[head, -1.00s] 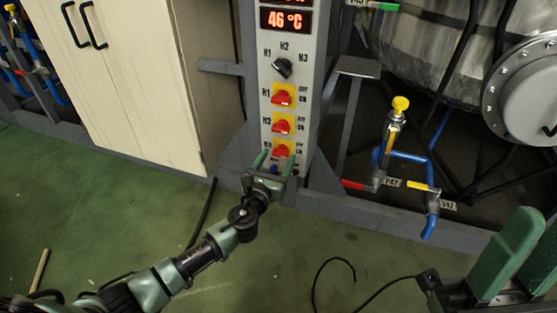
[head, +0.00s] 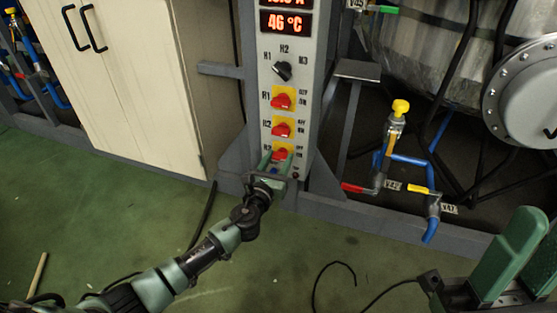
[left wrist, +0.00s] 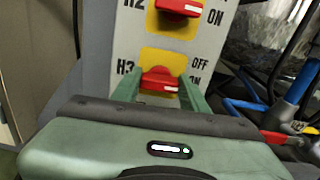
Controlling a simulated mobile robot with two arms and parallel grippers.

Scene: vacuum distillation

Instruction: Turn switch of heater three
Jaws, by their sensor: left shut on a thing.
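The heater three switch (left wrist: 160,80) is a red knob on a yellow plate, labelled H3, with OFF and ON at its right. In the head view the switch (head: 281,154) is the lowest of the red switches on the grey control panel (head: 308,80). My left gripper (head: 278,159) comes from below, its green fingers on both sides of the knob and shut on it. The fingers (left wrist: 159,88) hide part of the ON label. My right gripper (head: 522,262) is at the lower right, apart from the panel, its fingers spread and empty.
The H2 switch (head: 281,130) and H1 switch (head: 281,102) sit above, with a black selector knob (head: 283,70) and a 46 °C display (head: 286,22). A cream cabinet (head: 145,90) stands left; blue pipes with valves (head: 398,130) stand right. A cable (head: 335,268) lies on the green floor.

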